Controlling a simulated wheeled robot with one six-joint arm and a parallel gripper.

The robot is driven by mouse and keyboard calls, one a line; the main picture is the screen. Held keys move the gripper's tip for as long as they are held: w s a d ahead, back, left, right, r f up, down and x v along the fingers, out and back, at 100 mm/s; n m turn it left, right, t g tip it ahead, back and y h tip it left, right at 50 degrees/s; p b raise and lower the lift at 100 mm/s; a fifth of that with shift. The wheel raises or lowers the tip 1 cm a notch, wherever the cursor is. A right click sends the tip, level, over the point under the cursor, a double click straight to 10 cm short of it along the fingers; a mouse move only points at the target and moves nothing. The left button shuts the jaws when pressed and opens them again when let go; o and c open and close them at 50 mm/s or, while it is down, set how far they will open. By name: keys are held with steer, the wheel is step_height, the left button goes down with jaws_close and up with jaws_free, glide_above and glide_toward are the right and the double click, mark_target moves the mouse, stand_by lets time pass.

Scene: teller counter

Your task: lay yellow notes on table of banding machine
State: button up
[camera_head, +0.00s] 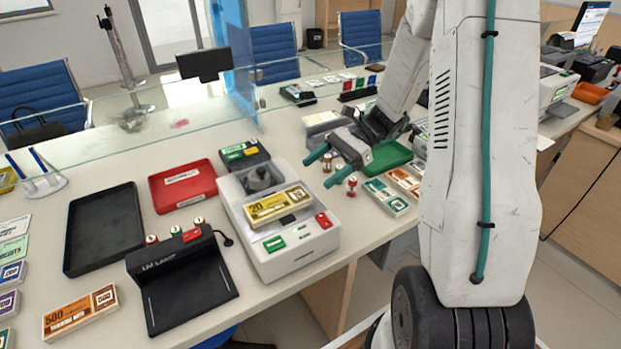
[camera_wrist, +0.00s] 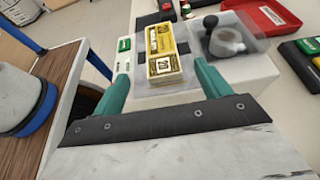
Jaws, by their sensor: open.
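The yellow notes (camera_head: 278,205), a bundle marked 20, lie flat on the top of the white banding machine (camera_head: 292,262). In the wrist view the yellow notes (camera_wrist: 164,52) show between and beyond the two teal fingers, on the pale machine (camera_wrist: 258,75) with its grey roll. My gripper (camera_head: 332,168) is open and empty, above and to the right of the machine in the head view, apart from the notes. The gripper also shows in the wrist view (camera_wrist: 160,88).
A black UV lamp (camera_head: 190,290) and a red tray (camera_head: 185,186) stand left of the machine, with a black tray (camera_head: 104,228) farther left. Orange notes (camera_head: 80,311) lie at the front left. Stamps and green notes (camera_head: 386,196) lie to the right. A glass screen (camera_head: 150,140) runs behind.

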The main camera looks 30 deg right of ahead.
steer(key=s+a+r+n+g+h, duration=0.3)
steer(key=s+a+r+n+h, duration=0.35)
steer(key=s+r+n, duration=0.2)
steer(key=s+a+r+n+t+h, duration=0.1)
steer(key=s+r+n+t+h, duration=0.3)
steer(key=s+n, duration=0.5)
steer(key=s+r+h, duration=0.2)
steer(key=s+h, duration=0.1)
steer(key=s, duration=0.1)
steer(key=shift+s, duration=0.25)
